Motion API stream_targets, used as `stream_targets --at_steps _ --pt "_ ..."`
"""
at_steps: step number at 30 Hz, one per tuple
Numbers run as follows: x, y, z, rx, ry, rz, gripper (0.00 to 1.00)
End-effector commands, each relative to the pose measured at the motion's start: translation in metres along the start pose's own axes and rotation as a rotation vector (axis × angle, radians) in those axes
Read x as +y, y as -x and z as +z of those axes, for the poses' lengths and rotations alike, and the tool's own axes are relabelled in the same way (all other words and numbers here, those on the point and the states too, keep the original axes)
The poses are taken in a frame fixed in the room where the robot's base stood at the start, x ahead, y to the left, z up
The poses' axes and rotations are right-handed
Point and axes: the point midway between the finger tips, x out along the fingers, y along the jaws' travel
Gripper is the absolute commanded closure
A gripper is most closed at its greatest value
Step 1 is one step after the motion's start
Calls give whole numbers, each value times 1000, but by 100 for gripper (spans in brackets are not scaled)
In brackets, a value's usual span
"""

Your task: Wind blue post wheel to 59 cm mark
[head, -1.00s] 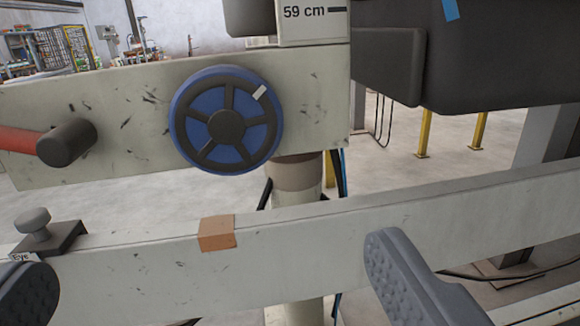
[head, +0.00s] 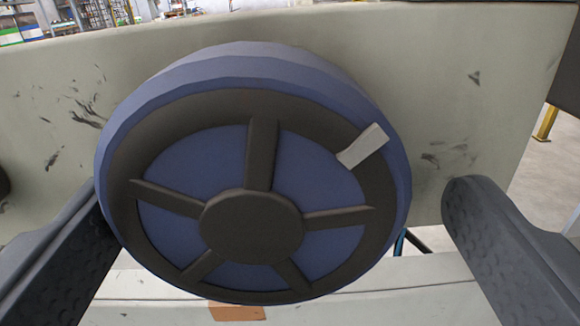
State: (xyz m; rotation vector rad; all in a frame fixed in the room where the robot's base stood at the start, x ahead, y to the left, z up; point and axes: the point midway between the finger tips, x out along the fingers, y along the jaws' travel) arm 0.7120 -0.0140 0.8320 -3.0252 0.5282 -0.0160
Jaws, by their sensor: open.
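The blue post wheel (head: 252,190) fills the middle of the view. It has a blue rim, dark spokes and a dark hub, and sits on the face of a pale scuffed beam. A white marker (head: 362,146) is on its upper right. My gripper (head: 275,205) is open, with one dark finger on each side of the wheel. The left finger is close to the rim, and whether it touches cannot be told. The right finger stands apart from the rim. The 59 cm mark is out of view now.
The pale beam (head: 460,60) runs behind the wheel. A lower pale rail (head: 370,285) with an orange patch (head: 237,312) passes below. A dark knob shows at the left edge. Part of a yellow post (head: 546,122) stands far right.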

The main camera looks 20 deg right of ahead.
Motion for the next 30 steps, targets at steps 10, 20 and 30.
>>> stream_targets --at_steps 10,20,30 --pt "-17 5 1 -2 1 -29 9" --pt "-18 5 2 -2 3 -33 51" --pt "-19 6 0 0 115 -33 51"
